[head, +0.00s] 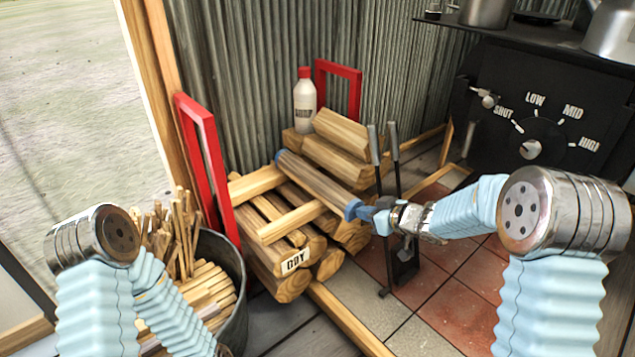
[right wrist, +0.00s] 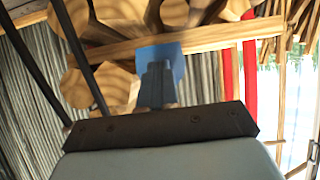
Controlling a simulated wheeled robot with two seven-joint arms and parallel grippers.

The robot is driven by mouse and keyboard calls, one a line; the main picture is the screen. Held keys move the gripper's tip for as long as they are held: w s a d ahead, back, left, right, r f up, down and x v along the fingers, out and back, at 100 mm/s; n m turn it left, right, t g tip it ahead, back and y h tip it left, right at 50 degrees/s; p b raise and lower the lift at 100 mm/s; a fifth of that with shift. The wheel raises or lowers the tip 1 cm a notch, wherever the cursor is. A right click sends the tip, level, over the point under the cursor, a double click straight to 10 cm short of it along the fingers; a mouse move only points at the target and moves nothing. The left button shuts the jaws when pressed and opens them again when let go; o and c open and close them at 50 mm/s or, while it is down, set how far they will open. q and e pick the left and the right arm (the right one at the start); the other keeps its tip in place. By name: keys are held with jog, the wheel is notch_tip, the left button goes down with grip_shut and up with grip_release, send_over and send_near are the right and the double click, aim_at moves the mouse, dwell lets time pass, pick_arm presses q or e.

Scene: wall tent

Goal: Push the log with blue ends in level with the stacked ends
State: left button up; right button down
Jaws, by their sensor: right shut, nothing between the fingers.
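The log with blue ends (head: 318,183) lies on top of the woodpile, grey-brown along its length. Its near blue end (head: 353,209) points toward my right gripper, and its far blue end shows at the back left. The near end looks slightly proud of the stacked ends (head: 326,263) below. My right gripper (head: 374,216) is shut and empty, its fingertips right at the near blue end. In the right wrist view the closed fingers (right wrist: 158,85) overlap the blue end (right wrist: 160,53); contact looks likely but is not certain. My left gripper is out of view.
A fire-tool stand (head: 403,262) with dark upright tools stands close beside my right gripper. Red frames (head: 205,165) bound the pile. A white bottle (head: 304,105) stands behind it. A bucket of kindling (head: 238,275) is at left, a black stove (head: 540,105) at right.

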aim_at(357, 205)
jog(key=shift+w+a+p, duration=0.4)
jog(key=shift+w+a, duration=0.25)
jog(key=shift+w, duration=0.2)
jog(key=shift+w+a+p, duration=0.4)
jog(key=shift+w+a, duration=0.25)
jog(key=shift+w, duration=0.15)
jog(key=shift+w+a+p, duration=0.75)
jog(key=shift+w, duration=0.25)
jog(key=s+d+r, duration=0.1)
jog(key=s+d, duration=0.4)
jog(key=s, duration=0.2)
jog(key=shift+d+p, duration=0.3)
jog(key=shift+p, duration=0.15)
jog(key=shift+s, duration=0.15)
